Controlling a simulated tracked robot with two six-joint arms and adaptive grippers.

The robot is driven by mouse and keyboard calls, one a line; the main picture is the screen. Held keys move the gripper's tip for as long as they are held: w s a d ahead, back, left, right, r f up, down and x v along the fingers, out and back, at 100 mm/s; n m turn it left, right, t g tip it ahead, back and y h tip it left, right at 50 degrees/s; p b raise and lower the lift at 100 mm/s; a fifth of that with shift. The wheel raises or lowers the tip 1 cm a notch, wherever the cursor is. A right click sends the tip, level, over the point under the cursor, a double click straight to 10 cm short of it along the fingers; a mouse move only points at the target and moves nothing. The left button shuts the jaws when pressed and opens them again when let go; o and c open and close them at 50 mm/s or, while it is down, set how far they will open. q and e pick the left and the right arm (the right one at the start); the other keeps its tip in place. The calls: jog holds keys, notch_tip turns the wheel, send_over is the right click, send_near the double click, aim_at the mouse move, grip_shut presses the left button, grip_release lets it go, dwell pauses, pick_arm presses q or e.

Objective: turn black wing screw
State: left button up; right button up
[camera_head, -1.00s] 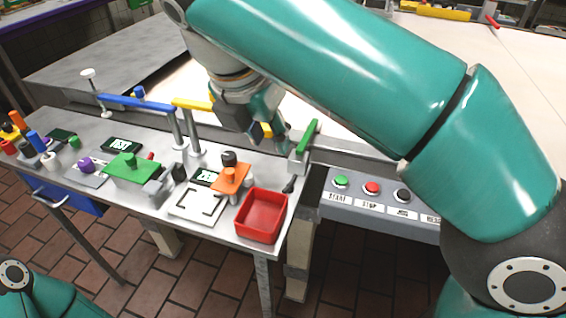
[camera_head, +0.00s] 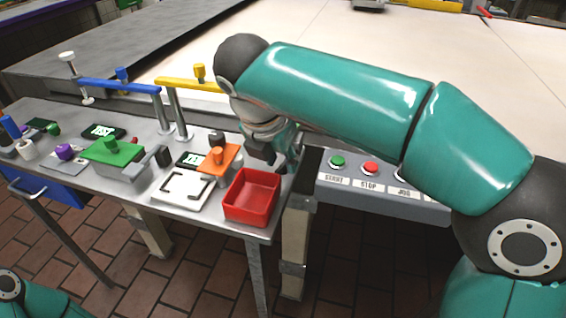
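My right gripper (camera_head: 272,158) is over the right end of the steel table (camera_head: 120,185), just behind the red bin, pointing down. Its own wrist and arm cover much of it, so I cannot tell how far its fingers are apart. A small black piece at the table's right edge, possibly the black wing screw, showed earlier; the gripper now covers that spot. I cannot tell whether they touch. Other black knobs stand beside the orange block (camera_head: 220,161) and the green block (camera_head: 112,151). Only a piece of my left arm shows at bottom left; its gripper is out of view.
The red bin (camera_head: 251,197) sits at the table's front right corner, close to the gripper. A white tray (camera_head: 184,191) lies left of it. Blue (camera_head: 118,86) and yellow (camera_head: 185,82) bars on posts stand behind. A button panel (camera_head: 385,185) lies to the right.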

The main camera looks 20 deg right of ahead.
jog(key=shift+f, duration=0.25)
grip_shut()
jog(key=shift+d, duration=0.35)
jog(key=shift+a, duration=0.2)
jog(key=shift+r+m+p, duration=0.2)
jog(key=shift+m+p, duration=0.1)
jog(key=shift+p, duration=0.4)
jog(key=m+p, duration=0.1)
jog(key=p, duration=0.1)
jog(key=m+g+h+p, duration=0.1)
jog(key=m+p, duration=0.1)
jog(key=p, duration=0.1)
jog(key=m+g+p, duration=0.1)
jog(key=m+p, duration=0.1)
jog(key=p, duration=0.1)
jog(key=shift+w+a+r, duration=0.1)
jog(key=shift+w+a, duration=0.1)
jog(key=shift+w, duration=0.05)
jog(key=shift+f+m+g+h+p, duration=0.15)
jog(key=shift+m+g+p, duration=0.05)
jog(key=shift+m+p, duration=0.4)
jog(key=shift+f+m+g+h+p, duration=0.1)
jog(key=shift+m+g+h+p, duration=0.1)
jog(key=shift+m+p, duration=0.4)
